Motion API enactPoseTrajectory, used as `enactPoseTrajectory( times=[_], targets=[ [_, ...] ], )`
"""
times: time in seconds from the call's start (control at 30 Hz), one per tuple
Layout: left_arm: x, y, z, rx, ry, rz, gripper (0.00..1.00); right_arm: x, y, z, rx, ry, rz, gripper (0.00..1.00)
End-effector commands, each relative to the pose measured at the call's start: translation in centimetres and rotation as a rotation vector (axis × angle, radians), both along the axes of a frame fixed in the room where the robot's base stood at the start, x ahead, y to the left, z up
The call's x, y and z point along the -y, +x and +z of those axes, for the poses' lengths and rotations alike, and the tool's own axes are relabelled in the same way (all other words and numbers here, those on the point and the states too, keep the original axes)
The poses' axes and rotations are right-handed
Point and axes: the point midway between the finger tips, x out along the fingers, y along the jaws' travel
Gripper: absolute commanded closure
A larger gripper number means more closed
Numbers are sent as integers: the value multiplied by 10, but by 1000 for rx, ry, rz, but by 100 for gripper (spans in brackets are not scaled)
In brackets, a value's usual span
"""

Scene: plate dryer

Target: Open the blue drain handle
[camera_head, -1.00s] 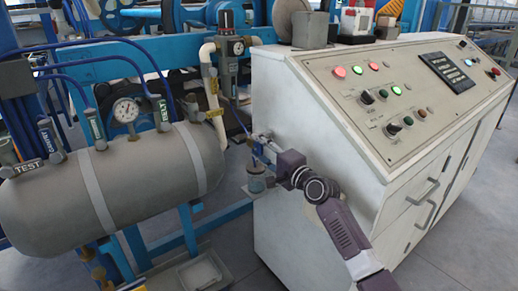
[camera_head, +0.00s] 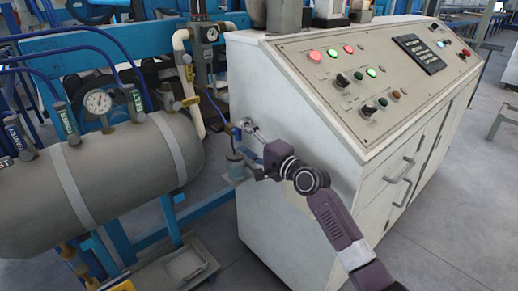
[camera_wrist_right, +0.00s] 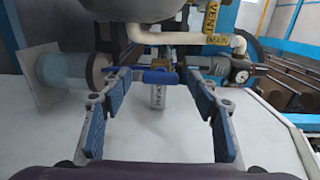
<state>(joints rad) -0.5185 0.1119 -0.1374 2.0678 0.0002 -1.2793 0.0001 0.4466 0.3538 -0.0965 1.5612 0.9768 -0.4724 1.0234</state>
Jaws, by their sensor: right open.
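In the head view a small blue part (camera_head: 237,138), perhaps the handle, shows by the cabinet's left side. My right gripper (camera_head: 254,152) is open beside the cabinet's left side. In the wrist view its blue-padded fingers (camera_wrist_right: 160,80) stand to either side of the handle, which shows between the fingertips. I cannot tell whether they touch it. My left gripper is not in view.
The white control cabinet (camera_head: 300,190) stands right of the gripper. The grey tank (camera_head: 90,185) with its gauge (camera_head: 98,101) fills the left. A clear filter bowl (camera_wrist_right: 65,72) is close to the left finger. A white pipe (camera_wrist_right: 180,37) runs above.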

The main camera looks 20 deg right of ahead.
Motion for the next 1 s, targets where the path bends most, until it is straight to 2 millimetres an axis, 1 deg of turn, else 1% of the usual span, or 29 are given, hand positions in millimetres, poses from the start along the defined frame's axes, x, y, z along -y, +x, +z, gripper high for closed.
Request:
enactPoseTrajectory(
  times=[0.03, 0.2, 0.3, 0.4, 0.6, 1.0],
  targets=[
    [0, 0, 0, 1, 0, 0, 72, 4, -11, -2, -2, -2, 0, 45],
    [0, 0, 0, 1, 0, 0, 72, 16, -43, -2, -3, -2, 0, 45],
    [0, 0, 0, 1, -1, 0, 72, 21, -58, -2, -3, -3, 0, 45],
    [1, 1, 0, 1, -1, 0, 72, 25, -70, -2, -3, -1, 1, 45],
    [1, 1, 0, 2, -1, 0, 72, 29, -81, -1, -1, -1, 1, 45],
    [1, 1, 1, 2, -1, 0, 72, 29, -81, -1, -1, 0, 1, 45]
  ],
)
